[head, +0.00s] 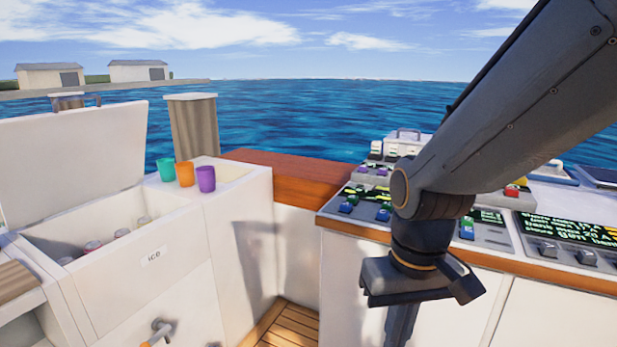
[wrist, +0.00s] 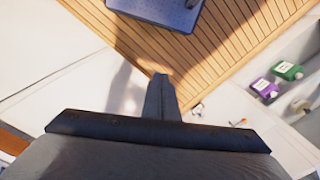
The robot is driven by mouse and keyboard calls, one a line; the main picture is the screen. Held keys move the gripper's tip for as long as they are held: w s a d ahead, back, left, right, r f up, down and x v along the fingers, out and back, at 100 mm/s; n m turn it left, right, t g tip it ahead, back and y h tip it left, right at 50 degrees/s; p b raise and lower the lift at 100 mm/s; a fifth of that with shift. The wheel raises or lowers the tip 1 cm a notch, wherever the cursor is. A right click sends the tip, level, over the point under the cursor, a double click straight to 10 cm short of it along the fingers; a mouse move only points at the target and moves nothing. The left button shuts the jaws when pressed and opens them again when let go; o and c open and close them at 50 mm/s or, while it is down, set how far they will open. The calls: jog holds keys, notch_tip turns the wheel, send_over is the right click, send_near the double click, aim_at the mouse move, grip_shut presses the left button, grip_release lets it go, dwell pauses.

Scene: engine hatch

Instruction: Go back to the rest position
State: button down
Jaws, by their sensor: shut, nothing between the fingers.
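My gripper (head: 400,325) hangs from my arm at the right of the head view, pointing down in front of the white console cabinet. Its fingertips run past the lower edge of that view. In the wrist view my gripper (wrist: 162,80) shows its fingers together, with nothing between them, above the white side panel and the slatted wooden deck (wrist: 235,45). My arm crosses the upper right of the head view and hides part of the console.
The console (head: 540,225) with switches and screens stands at right. At left is an open ice box (head: 150,260) with several cans. Teal (head: 166,169), orange (head: 185,174) and purple (head: 206,179) cups stand on a ledge. Purple (wrist: 264,89) and green (wrist: 287,71) containers lie at right in the wrist view.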

jog(key=d+r+m+p, duration=0.1)
jog(key=d+r+p, duration=0.4)
jog(key=p, duration=0.5)
jog(key=shift+s+d+r+m, duration=0.2)
jog(key=shift+d+r+m, duration=0.15)
jog(key=shift+d, duration=0.2)
